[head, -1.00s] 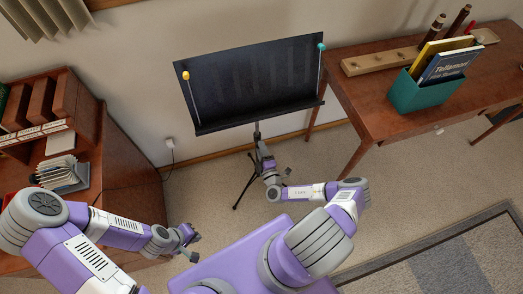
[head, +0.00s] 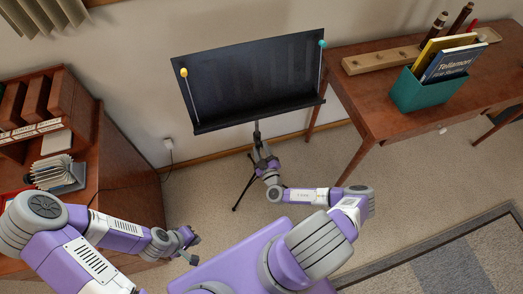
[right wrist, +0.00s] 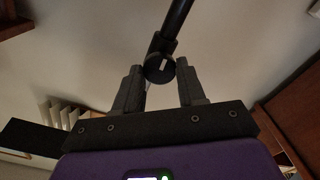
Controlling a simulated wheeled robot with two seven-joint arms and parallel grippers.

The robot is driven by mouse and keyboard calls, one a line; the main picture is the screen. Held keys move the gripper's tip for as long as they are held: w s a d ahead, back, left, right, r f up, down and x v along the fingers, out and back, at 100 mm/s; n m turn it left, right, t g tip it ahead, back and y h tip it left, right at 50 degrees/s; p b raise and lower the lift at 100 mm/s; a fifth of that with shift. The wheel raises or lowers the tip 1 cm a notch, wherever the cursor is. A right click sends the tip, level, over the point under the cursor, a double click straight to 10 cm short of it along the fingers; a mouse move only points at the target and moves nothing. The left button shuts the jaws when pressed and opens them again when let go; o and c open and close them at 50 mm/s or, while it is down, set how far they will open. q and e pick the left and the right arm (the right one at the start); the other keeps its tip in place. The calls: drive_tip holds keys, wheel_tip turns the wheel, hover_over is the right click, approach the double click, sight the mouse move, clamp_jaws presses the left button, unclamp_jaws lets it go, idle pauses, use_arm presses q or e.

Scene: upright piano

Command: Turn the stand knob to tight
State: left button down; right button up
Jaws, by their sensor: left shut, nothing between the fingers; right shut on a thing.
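The black music stand (head: 255,85) stands upright against the wall, its desk facing me. Its knob (right wrist: 159,69) is a round black cap with a white mark on the pole; the mark looks nearly upright in the right wrist view. My right gripper (head: 261,157) is at the stand's pole below the desk, shut on the knob, which shows between its fingers (right wrist: 160,84) in the right wrist view. In the head view the knob is hidden by the gripper. My left gripper (head: 190,245) is shut and empty, low at the left, away from the stand.
A wooden desk (head: 360,110) at right holds a teal box (head: 425,92) with books. A wooden cabinet (head: 125,160) stands at left. Carpet is clear around the tripod legs.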

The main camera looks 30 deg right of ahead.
drive_tip(key=shift+m, duration=0.5)
drive_tip(key=o, duration=1.1)
drive_tip(key=shift+c, duration=0.2)
drive_tip(key=p+v, duration=0.1)
drive_tip(key=v, duration=0.6)
drive_tip(key=shift+s, duration=0.3)
